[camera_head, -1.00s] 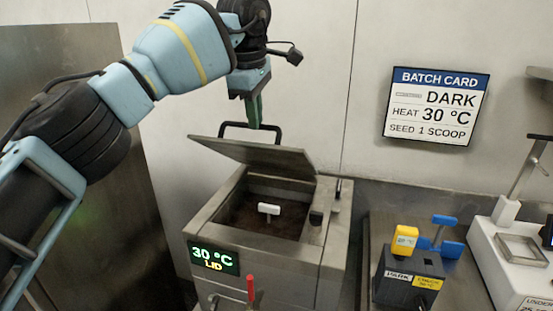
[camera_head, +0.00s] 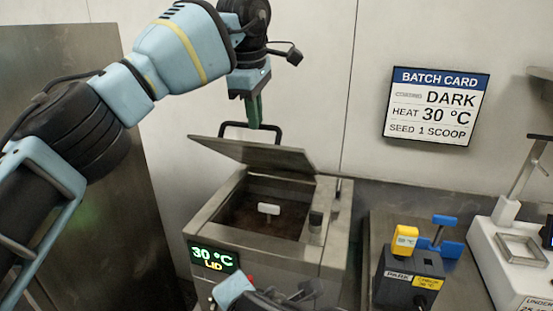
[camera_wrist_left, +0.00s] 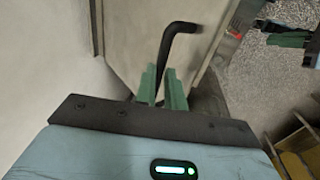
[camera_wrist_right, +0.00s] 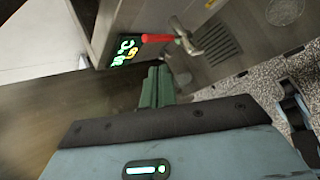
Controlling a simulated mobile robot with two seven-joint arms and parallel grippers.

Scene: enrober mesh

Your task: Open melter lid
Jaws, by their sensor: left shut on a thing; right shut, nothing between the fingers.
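The melter (camera_head: 290,257) is a steel box with its lid (camera_head: 255,154) raised and tilted up at the back. The lid's black handle (camera_head: 278,134) stands along its raised edge. My left gripper (camera_head: 254,122) is shut on this handle; the left wrist view shows the black bar (camera_wrist_left: 167,48) between the green fingers. The open tank (camera_head: 235,212) shows dark contents and a white-topped paddle (camera_head: 268,209). The melter display (camera_head: 213,257) reads 30 °C and LID. My right gripper (camera_wrist_right: 158,72) is shut and empty near the melter's front, below the display (camera_wrist_right: 124,50).
A red-handled tap (camera_wrist_right: 158,38) is on the melter's front, close to my right gripper. To the right stand a dark block (camera_head: 405,277) with yellow and blue tools and a white scale (camera_head: 510,265). A batch card (camera_head: 436,107) hangs on the wall.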

